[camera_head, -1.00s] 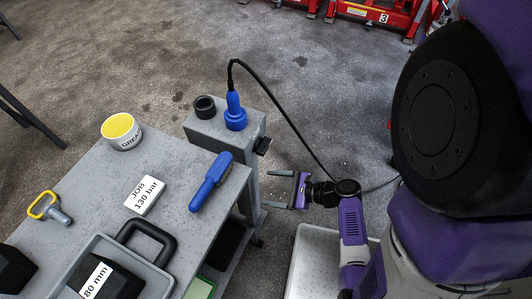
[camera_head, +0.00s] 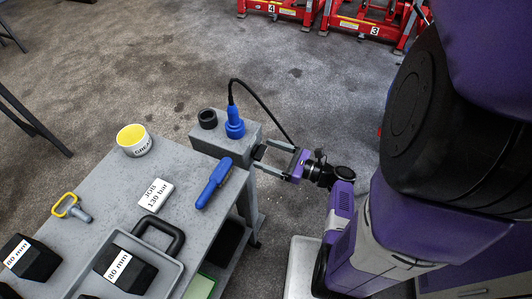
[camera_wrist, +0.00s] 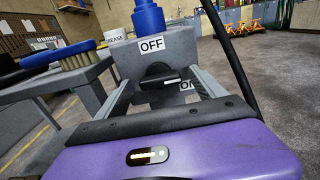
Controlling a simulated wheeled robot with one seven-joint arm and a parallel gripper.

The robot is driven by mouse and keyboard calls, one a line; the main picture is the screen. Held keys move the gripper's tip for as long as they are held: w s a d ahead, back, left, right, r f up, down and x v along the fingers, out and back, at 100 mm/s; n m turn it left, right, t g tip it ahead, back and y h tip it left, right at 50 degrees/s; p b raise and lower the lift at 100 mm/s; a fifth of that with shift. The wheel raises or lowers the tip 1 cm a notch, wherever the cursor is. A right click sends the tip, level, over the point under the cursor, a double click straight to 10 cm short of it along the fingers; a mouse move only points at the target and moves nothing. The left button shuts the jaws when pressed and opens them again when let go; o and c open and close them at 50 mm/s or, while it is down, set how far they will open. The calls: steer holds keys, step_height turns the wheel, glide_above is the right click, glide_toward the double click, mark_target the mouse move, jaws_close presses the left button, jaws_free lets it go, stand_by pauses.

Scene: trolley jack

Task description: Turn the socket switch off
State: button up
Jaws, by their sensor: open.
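The grey socket post (camera_head: 207,138) stands beside the trolley, with a blue plug (camera_head: 235,124) upright in its top. In the wrist view, the post's face (camera_wrist: 178,50) carries a white OFF label (camera_wrist: 152,44) and, lower right, a partly hidden ON label (camera_wrist: 186,86). The black socket switch (camera_wrist: 158,70) sits below the OFF label, its light-marked handle lying roughly sideways. My gripper (camera_head: 261,152) is open at the post's right side. In the wrist view its fingers (camera_wrist: 164,84) lie left and right of the switch; contact cannot be told.
A black cable (camera_head: 265,103) arches from the plug down past my wrist. The grey trolley (camera_head: 105,195) holds a grease tub (camera_head: 134,140), a blue-handled brush (camera_head: 213,183), a job card (camera_head: 155,195) and a tray with a black block. Red jacks (camera_head: 350,20) stand far back. Open floor lies behind.

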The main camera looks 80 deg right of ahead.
steer(key=shift+w+d, duration=0.1)
steer(key=shift+w, duration=0.35)
steer(key=c, duration=1.4)
steer(key=shift+o, duration=0.2)
